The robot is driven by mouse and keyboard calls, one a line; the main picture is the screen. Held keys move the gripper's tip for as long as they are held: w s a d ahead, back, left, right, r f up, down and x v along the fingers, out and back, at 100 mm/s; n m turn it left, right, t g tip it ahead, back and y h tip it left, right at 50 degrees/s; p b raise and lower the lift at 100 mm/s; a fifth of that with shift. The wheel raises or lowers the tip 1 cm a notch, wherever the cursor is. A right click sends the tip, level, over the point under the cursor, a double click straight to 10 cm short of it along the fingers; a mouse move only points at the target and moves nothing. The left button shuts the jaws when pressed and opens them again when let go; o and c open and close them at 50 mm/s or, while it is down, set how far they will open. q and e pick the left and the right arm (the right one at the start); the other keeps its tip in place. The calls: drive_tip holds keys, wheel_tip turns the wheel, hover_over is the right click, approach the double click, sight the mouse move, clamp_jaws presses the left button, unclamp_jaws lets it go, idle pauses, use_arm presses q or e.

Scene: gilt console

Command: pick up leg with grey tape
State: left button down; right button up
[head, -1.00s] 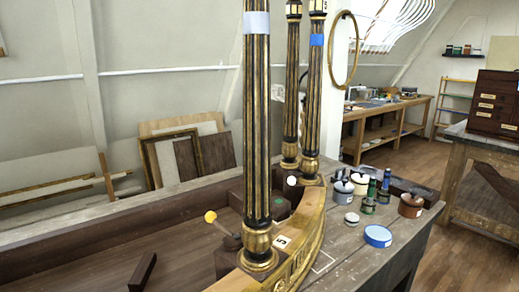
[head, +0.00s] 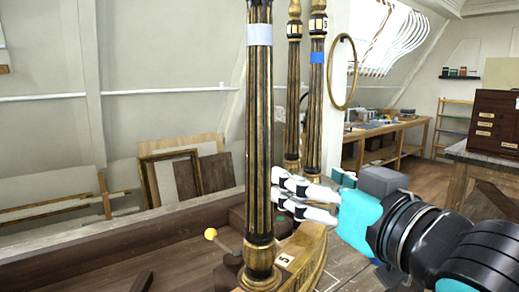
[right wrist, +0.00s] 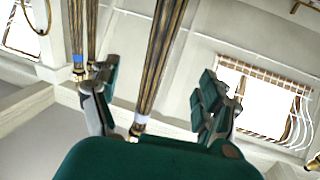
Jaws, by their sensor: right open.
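The leg with grey tape (head: 259,120) is the nearest black and gilt fluted leg. It stands upright on the curved gilt console frame (head: 307,245), its pale grey tape (head: 259,34) near the top of the head view. My right gripper (head: 276,187) is open at the leg's lower right side, fingertips pointing at it; contact cannot be told. A leg with blue tape (head: 316,90) and another leg (head: 293,80) stand behind. My left gripper is out of view.
A yellow-ended tool (head: 211,234) lies left of the leg's foot. Panels and frames (head: 185,170) lean on the back wall. My right arm hides most of the bench's right side.

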drive_tip(key=r, duration=0.1)
drive_tip(key=p, duration=1)
approach(266, 152)
drive_tip(key=p+x, duration=0.1)
drive_tip(key=x, duration=0.6)
drive_tip(key=shift+w+a, duration=0.1)
drive_tip(key=shift+w+a+r, duration=0.1)
drive_tip(key=shift+w+a, duration=0.05)
drive_tip(key=shift+w, duration=0.25)
drive_tip(key=p+x, duration=0.2)
drive_tip(key=x, duration=0.1)
drive_tip(key=shift+w+a, duration=0.1)
drive_tip(key=shift+w, duration=0.2)
drive_tip(key=shift+w+a, duration=0.2)
drive_tip(key=shift+w, duration=0.25)
drive_tip(key=shift+s, duration=0.1)
